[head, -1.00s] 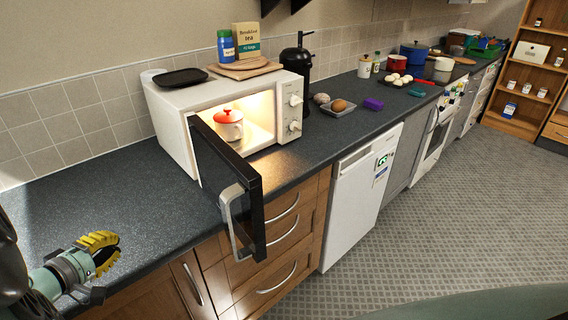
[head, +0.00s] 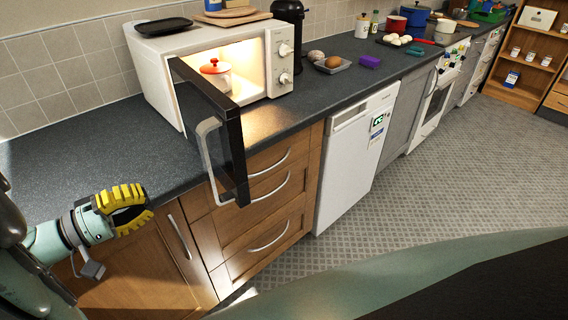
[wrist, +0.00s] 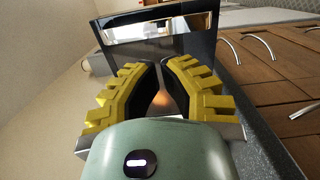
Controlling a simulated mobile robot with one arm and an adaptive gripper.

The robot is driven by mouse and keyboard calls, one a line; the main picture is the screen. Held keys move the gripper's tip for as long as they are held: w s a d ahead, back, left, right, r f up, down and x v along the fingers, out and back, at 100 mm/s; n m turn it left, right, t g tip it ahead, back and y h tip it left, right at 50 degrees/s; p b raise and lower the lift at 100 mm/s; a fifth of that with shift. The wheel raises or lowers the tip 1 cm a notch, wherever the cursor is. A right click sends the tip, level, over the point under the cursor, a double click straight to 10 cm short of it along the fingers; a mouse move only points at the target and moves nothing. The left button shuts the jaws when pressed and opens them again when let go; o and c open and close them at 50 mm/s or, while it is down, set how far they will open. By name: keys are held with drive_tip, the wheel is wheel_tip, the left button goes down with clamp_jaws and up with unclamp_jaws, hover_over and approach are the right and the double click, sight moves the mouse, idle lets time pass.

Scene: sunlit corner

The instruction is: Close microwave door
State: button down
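The white microwave (head: 160,75) stands on the dark counter with its door (head: 215,125) swung wide open toward the counter's front edge. The door is dark with a silver handle (head: 208,160). A white pot with a red lid (head: 215,76) sits inside the lit cavity. My gripper (head: 138,205), with yellow ribbed fingers, is at the lower left in the head view, left of the door and apart from it. In the wrist view my gripper (wrist: 161,64) is empty, its fingertips nearly together.
A black tray (head: 162,26) and wooden boards (head: 232,15) lie on top of the microwave. A bowl (head: 332,65), a purple item (head: 370,61) and pots are farther right. Wooden drawers (head: 265,220) and a white dishwasher (head: 355,150) stand below. The counter left of the microwave is clear.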

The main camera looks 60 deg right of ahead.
sight(207, 174)
drive_tip(key=p+x, duration=0.2)
drive_tip(key=x, duration=0.8)
drive_tip(key=shift+s+d, duration=0.15)
drive_tip(key=shift+s, duration=0.1)
drive_tip(key=shift+s+d, duration=0.1)
drive_tip(key=shift+d, duration=0.25)
